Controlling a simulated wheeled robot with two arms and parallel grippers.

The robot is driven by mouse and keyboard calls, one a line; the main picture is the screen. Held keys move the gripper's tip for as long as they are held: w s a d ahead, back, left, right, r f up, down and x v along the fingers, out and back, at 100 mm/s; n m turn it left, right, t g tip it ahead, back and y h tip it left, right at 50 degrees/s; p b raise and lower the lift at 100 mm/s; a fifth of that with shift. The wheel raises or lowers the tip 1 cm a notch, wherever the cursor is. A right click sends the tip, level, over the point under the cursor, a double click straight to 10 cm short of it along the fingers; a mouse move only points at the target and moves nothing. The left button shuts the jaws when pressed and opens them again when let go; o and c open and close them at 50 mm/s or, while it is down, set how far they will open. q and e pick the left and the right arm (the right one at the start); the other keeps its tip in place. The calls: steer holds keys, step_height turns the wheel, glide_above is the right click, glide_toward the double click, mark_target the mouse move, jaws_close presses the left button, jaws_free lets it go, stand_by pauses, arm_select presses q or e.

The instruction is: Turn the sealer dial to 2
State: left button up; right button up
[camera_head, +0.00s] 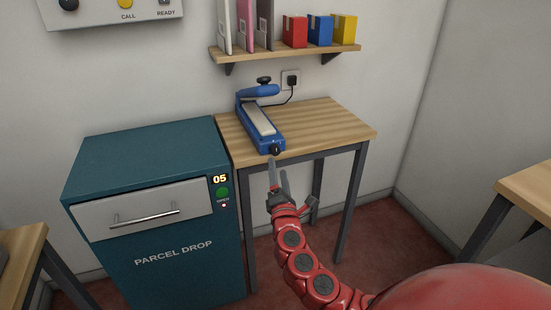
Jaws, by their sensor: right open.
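The blue sealer (260,122) stands on a small wooden table (325,128) against the wall. Its black dial (276,150) is on the front end that faces me; its pointer setting is too small to read. The sealer's arm with a black knob (264,81) is at the back. My right gripper (278,168) is just in front of and below the dial, fingers pointing up toward it, open and holding nothing. A small gap seems to lie between fingertips and dial, but contact is hard to judge. My left gripper is not in view.
A teal parcel drop cabinet (150,150) with a drawer handle and a "05" display stands left of the table. A shelf (300,51) with folders and coloured boxes hangs above. A black plug and cable (291,82) run behind the sealer. The table's right half is clear.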

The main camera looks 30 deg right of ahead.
mark_target(276, 153)
steer(key=x, duration=0.6)
steer(key=shift+w, duration=0.1)
jaws_close()
